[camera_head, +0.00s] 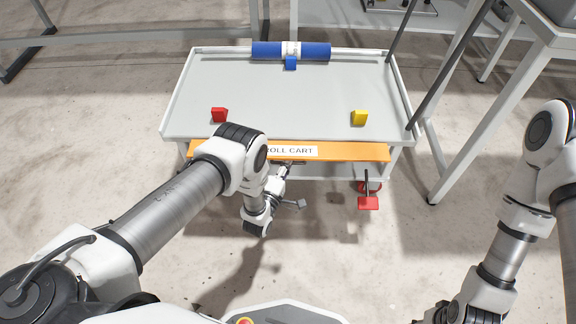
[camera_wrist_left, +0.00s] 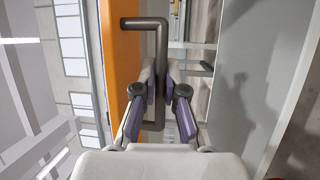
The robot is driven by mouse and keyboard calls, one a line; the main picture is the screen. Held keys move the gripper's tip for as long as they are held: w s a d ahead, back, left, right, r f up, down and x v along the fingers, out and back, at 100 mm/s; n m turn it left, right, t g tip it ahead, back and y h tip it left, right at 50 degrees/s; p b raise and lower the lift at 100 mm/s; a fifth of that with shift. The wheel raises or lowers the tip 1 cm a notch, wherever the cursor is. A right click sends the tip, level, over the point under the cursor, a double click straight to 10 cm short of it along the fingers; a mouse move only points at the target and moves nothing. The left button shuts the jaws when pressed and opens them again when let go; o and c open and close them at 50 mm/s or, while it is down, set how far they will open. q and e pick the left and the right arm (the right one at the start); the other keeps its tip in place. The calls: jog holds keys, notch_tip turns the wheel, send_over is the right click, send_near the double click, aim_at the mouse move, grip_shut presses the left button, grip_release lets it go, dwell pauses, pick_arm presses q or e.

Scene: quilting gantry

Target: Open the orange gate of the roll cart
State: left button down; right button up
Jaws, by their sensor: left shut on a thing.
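The orange gate (camera_head: 355,151) runs along the front of the roll cart (camera_head: 290,100) and bears a white label reading "ROLL CART". My left arm covers part of it. In the left wrist view the orange gate (camera_wrist_left: 122,60) stands beside a dark grey bar handle (camera_wrist_left: 162,32). My left gripper (camera_wrist_left: 158,85) is shut on this handle, one finger on each side. In the head view my left gripper (camera_head: 284,169) is at the gate's front edge, small and partly hidden by my wrist. My right arm is at the lower right; its fingers are out of view.
On the cart top are a red block (camera_head: 219,115), a yellow block (camera_head: 359,118) and a blue roll (camera_head: 265,51) on a rod with a blue block (camera_head: 291,63). A red pedal (camera_head: 368,202) sticks out below the gate. A grey frame (camera_head: 500,90) stands right; the front floor is clear.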

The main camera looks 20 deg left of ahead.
pick_arm(q)
jog(key=w+m+t+h+b, duration=0.1)
jog(key=m+t+h+b, duration=0.1)
jog(key=b, duration=0.1)
jog(key=w+f+m+t+h+b, duration=0.1)
jog(key=m+t+b, duration=0.1)
jog(key=b, duration=0.2)
jog(key=w+a+f+m+t+h+b, duration=0.1)
jog(key=w+m+t+h+b, duration=0.1)
jog(key=t+b, duration=0.1)
jog(key=shift+f+m+h+b, duration=0.15)
jog(key=shift+m+h+b, duration=0.15)
jog(key=shift+m, duration=0.1)
jog(key=c, duration=1.5)
grip_release()
